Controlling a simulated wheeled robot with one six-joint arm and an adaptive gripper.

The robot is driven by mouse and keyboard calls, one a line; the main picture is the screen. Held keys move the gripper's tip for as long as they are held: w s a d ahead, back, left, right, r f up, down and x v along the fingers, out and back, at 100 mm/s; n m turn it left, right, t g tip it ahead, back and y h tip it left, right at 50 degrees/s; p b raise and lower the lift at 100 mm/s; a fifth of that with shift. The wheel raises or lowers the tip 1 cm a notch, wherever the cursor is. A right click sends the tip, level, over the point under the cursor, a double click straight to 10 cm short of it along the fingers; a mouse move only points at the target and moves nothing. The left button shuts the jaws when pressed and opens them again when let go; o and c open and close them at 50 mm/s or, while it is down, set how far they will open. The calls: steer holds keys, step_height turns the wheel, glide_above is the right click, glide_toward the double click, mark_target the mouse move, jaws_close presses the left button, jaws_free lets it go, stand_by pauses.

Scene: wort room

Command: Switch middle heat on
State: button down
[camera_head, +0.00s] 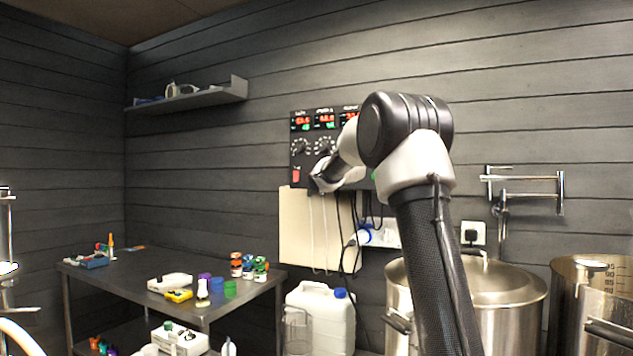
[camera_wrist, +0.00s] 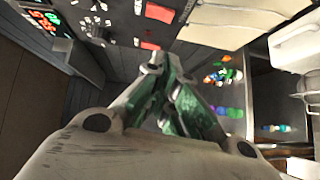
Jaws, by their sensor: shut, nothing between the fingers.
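The dark control panel (camera_head: 293,160) hangs on the back wall, with red and green displays along its top, knobs below and red rocker switches at the bottom. The left red switch (camera_head: 296,174) shows in the head view; the middle one is hidden behind my gripper (camera_head: 315,181). In the wrist view, turned sideways, the left switch (camera_wrist: 158,12) is at the top and the middle switch (camera_wrist: 150,45) lies just beyond my fingertips. My gripper is shut and empty. I cannot tell whether the tips touch the switch, or its position.
A beige board (camera_head: 296,225) and hanging cables are below the panel. A dark table (camera_head: 130,268) with bottles and small items stands at left. A white jerrycan (camera_head: 325,312) and steel kettles (camera_head: 500,290) stand below and right. A wall shelf (camera_head: 215,95) is at upper left.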

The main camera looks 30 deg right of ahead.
steer(key=w+d+f, duration=0.1)
steer(key=w+d, duration=0.3)
steer(key=w, duration=0.5)
steer(key=shift+w, duration=0.25)
steer(key=shift+f, duration=0.1)
steer(key=shift+w+d+f, duration=0.1)
steer(key=shift+w+d, duration=0.1)
steer(key=shift+f, duration=0.1)
